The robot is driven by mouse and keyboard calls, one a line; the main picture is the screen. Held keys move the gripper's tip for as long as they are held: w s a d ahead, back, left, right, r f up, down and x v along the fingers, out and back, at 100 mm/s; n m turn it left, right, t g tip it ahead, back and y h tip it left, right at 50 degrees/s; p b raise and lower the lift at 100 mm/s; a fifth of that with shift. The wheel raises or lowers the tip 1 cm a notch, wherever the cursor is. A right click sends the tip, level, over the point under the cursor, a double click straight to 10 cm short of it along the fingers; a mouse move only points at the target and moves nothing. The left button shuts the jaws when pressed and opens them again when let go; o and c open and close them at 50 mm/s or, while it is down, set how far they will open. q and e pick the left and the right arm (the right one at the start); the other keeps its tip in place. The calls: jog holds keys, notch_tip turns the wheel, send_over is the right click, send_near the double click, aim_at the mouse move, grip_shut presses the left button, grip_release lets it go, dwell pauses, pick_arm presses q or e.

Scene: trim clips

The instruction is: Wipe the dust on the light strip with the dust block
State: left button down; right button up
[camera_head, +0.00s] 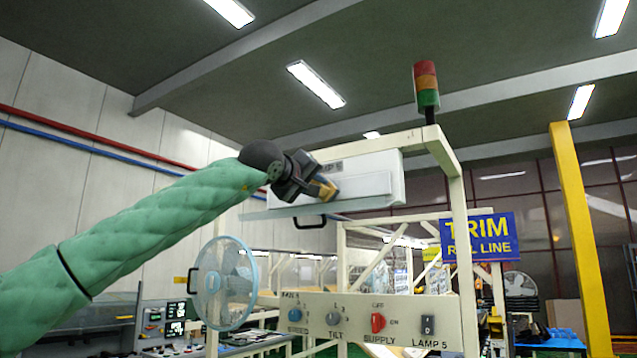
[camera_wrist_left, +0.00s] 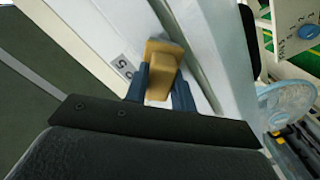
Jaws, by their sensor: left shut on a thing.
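The light strip (camera_head: 375,178) is a white box-like fixture under the top beam of a cream frame. It also fills much of the left wrist view (camera_wrist_left: 91,25), where a label with a 5 shows on it. My left gripper (camera_head: 322,190) is raised in front of the strip's left part. It is shut on the tan dust block (camera_wrist_left: 162,62), which lies close against the strip; whether they touch I cannot tell. The block also shows in the head view (camera_head: 327,189). I cannot make out the dust. My right gripper is not in view.
Below the strip is a control panel (camera_head: 360,322) with knobs and switches. A blue fan (camera_head: 225,284) stands at its left. A signal tower (camera_head: 426,86) rises from the frame, and a TRIM sign (camera_head: 478,238) hangs to the right. Open air lies left of the strip.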

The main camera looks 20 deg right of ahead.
aim_at(333, 187)
pick_arm(q)
jog(key=shift+w+a+f+p, duration=0.1)
jog(key=shift+w+a+p, duration=0.15)
jog(key=shift+w+a, duration=0.35)
jog(key=shift+w+a+p, duration=0.25)
jog(key=shift+w+a, duration=0.1)
jog(key=shift+w, duration=0.3)
jog(key=shift+s+d+f+b, duration=0.15)
jog(key=shift+s+d+b, duration=0.45)
jog(key=shift+s+b, duration=0.15)
jog(key=shift+s+d, duration=0.35)
jog(key=shift+s, duration=0.2)
jog(key=shift+s+d+b, duration=0.55)
jog(key=shift+s+b, duration=0.1)
jog(key=shift+b, duration=0.05)
jog(key=shift+s+d+r, duration=0.2)
jog(key=shift+s+d, duration=0.2)
jog(key=shift+s, duration=0.1)
jog(key=shift+w+a+p, duration=0.4)
jog(key=shift+w+a, duration=0.6)
jog(key=shift+w, duration=0.25)
jog(key=shift+w+a+p, duration=0.45)
jog(key=shift+w, duration=0.15)
jog(key=shift+w+a, duration=0.45)
jog(key=shift+w, duration=0.15)
